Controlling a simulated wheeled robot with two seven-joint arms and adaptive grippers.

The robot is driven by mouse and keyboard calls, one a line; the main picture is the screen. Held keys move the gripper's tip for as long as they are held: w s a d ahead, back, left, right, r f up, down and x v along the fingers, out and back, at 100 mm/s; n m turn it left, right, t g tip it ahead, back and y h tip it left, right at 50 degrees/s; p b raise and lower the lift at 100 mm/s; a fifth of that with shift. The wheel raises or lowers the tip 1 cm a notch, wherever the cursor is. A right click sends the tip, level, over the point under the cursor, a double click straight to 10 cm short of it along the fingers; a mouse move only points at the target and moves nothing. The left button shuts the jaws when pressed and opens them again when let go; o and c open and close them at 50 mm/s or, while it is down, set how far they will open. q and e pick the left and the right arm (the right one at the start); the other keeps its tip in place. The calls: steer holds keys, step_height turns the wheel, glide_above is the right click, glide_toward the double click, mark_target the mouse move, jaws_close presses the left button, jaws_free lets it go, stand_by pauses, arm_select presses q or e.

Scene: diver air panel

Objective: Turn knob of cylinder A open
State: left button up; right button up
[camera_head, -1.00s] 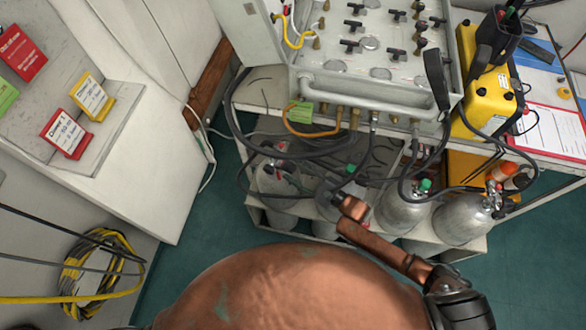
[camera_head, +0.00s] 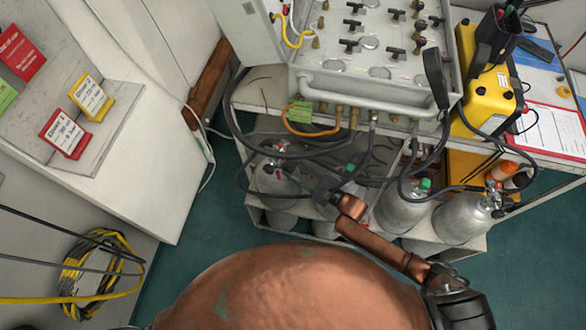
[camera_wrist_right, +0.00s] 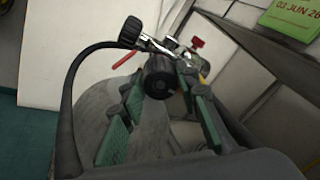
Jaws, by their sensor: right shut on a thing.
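Several grey cylinders stand on the low shelf under the air panel. The leftmost cylinder (camera_head: 277,186) has its valve at the top, partly hidden; I cannot read which one is labelled A. My left gripper is not in view.
The air panel (camera_head: 378,60) overhangs the cylinders. Black hoses loop between panel and valves. In the wrist view a hose (camera_wrist_right: 66,110) curves down at left and a green date tag (camera_wrist_right: 292,17) hangs upper right. The second cylinder's green-topped valve (camera_head: 350,169) is close by.

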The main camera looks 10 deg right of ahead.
steer(key=n+p, duration=0.1)
steer(key=n, duration=0.2)
steer(key=shift+n, duration=1.9)
steer(key=o, duration=1.2)
steer(key=shift+c, duration=0.2)
steer(key=v, duration=1.2)
steer(key=shift+f, duration=0.2)
steer(key=shift+w+d, duration=0.1)
